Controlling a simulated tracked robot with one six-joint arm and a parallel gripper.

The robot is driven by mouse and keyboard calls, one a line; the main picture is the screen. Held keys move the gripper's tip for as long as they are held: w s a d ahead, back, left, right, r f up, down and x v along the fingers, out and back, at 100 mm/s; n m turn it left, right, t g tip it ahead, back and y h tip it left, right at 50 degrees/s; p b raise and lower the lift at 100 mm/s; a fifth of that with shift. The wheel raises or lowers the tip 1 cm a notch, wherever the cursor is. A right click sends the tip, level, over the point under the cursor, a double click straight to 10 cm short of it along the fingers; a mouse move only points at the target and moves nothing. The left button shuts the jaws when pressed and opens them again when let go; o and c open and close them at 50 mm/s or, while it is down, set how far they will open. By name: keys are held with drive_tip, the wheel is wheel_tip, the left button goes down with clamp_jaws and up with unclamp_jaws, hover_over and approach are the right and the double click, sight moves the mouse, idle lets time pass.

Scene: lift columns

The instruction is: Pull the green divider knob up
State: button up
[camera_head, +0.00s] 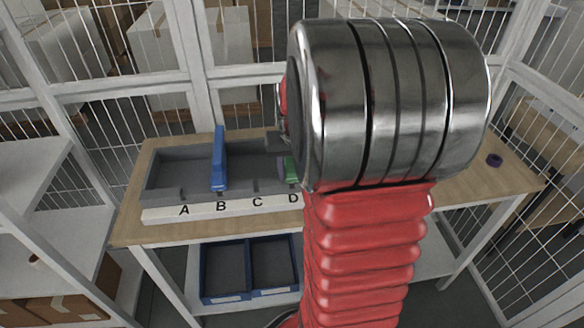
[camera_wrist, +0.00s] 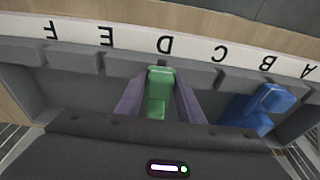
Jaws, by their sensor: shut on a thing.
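The green divider knob (camera_wrist: 160,90) stands at the letter D in the grey tray (camera_wrist: 75,85). In the wrist view it sits between the two dark fingers of my gripper (camera_wrist: 157,100), which are shut on it. In the head view only a sliver of the green divider (camera_head: 290,168) shows beside D; my arm hides the rest. My gripper (camera_head: 278,142) is partly visible there, above the tray. How far the divider is raised from its slot cannot be told.
A blue divider (camera_head: 219,160) stands upright at B, left of the green one. The tray has a white lettered strip (camera_head: 240,206) in front and rests on a wooden table (camera_head: 135,225). Blue bins (camera_head: 225,272) sit on the shelf below.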

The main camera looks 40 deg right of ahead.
drive_tip(key=shift+d+r, duration=0.1)
drive_tip(key=shift+r, duration=0.85)
drive_tip(key=shift+r, duration=0.1)
drive_tip(key=shift+c, duration=0.9)
drive_tip(key=shift+r, duration=0.35)
drive_tip(key=o, duration=0.9)
drive_tip(key=shift+c, duration=0.2)
